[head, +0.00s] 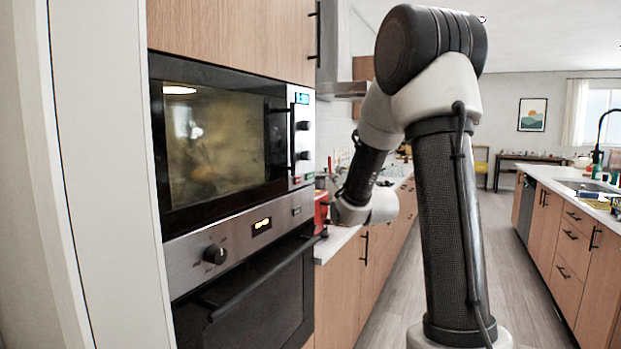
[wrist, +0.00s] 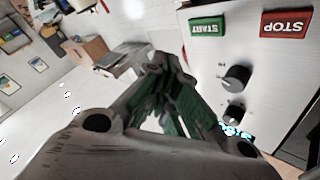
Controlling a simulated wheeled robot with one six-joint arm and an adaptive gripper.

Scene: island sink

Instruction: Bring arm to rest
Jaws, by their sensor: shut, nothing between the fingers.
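My gripper (wrist: 165,68) shows in the wrist view with its fingers meeting at the tips, shut and empty. In that view the microwave's control panel (wrist: 205,70) is to the right of the fingers, with a green START button (wrist: 207,29), a red STOP button (wrist: 286,24) and dark knobs. The fingertips appear apart from the buttons. In the head view my arm (head: 445,200) stands upright and bends at the top, its wrist (head: 368,205) hanging beside the oven's right edge. The fingers cannot be made out clearly there.
The built-in microwave (head: 220,140) and the oven (head: 245,285) below it are on the left, both closed. A counter (head: 335,242) with a red item (head: 321,210) runs behind my wrist. The island with a sink (head: 590,188) is at right, with open floor between.

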